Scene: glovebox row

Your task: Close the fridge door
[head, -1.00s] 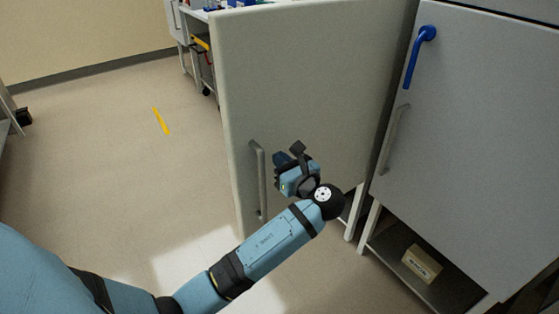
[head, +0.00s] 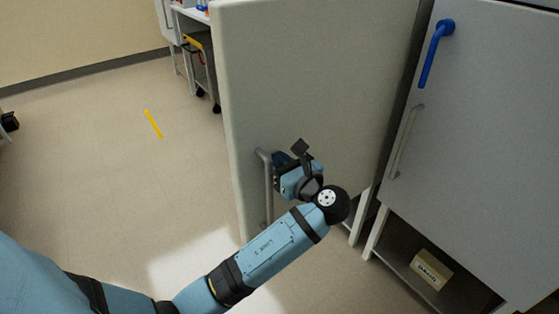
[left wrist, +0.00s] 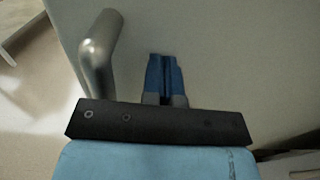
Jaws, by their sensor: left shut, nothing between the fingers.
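The fridge door (head: 310,80) is a pale grey-white panel standing ajar, its near edge swung out toward the left. Its vertical metal handle (head: 267,190) is near that left edge. My left gripper (head: 281,163) is at the door's face, just right of the handle. In the left wrist view the blue fingers (left wrist: 165,75) are together and empty, pointing at the door surface (left wrist: 225,50), with the handle (left wrist: 97,50) to their left. I cannot tell whether the fingertips touch the door. My right gripper is out of view.
A grey cabinet (head: 490,130) with a blue lever handle (head: 437,50) and a metal handle stands at the right. A shelf below holds a small labelled box (head: 431,268). A cart stands behind the door.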

